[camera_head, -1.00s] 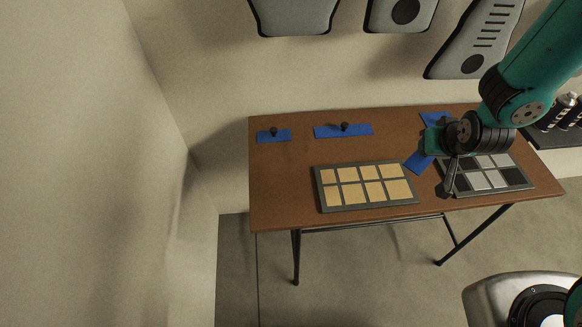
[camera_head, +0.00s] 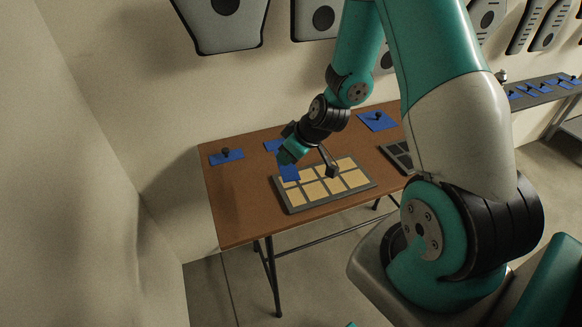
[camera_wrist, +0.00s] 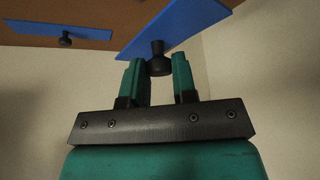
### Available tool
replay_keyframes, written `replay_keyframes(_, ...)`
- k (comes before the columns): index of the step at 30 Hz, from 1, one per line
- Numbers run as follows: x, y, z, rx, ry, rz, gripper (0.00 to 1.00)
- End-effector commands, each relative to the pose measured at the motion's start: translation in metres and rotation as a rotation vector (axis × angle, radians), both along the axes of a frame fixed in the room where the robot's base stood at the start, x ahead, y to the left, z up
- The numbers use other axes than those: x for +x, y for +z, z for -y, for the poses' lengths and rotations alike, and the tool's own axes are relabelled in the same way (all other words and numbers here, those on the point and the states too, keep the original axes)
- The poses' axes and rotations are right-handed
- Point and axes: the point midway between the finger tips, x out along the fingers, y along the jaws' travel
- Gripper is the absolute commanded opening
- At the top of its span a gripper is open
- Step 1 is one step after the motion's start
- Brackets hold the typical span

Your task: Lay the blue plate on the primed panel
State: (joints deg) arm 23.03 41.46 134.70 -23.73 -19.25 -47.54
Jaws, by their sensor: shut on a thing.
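My gripper (camera_head: 289,157) is over the left part of the tan-celled panel (camera_head: 287,206) in the head view. It holds a flat blue plate (camera_head: 289,173), which overlaps the panel's far left cells in the picture. In the wrist view the two green fingers (camera_wrist: 158,72) are shut on the black knob of the blue plate (camera_wrist: 182,22). The plate looks tilted there, and I cannot tell whether it touches the panel. A grey-celled panel (camera_head: 396,152) lies to the right, mostly hidden by my arm. I cannot tell by looks which panel is primed.
The wall is close at left. A shelf with blue pieces (camera_head: 540,87) is at right.

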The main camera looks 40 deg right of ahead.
Motion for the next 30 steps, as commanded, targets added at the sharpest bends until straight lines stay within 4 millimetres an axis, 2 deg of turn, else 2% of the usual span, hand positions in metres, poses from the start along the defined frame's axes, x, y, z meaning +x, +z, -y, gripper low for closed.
replay_keyframes(1, 0.001, -0.011, 0.009, -0.001, 0.036, 0.003, 0.13)
replay_keyframes(6, 0.0, -0.011, 0.017, -0.002, 0.127, 0.002, 0.13)
replay_keyframes(14, 0.0, -0.02, 0.016, -0.003, 0.134, -0.001, 0.13)
replay_keyframes(30, 0.0, -0.065, 0.016, -0.003, 0.133, -0.001, 0.13)
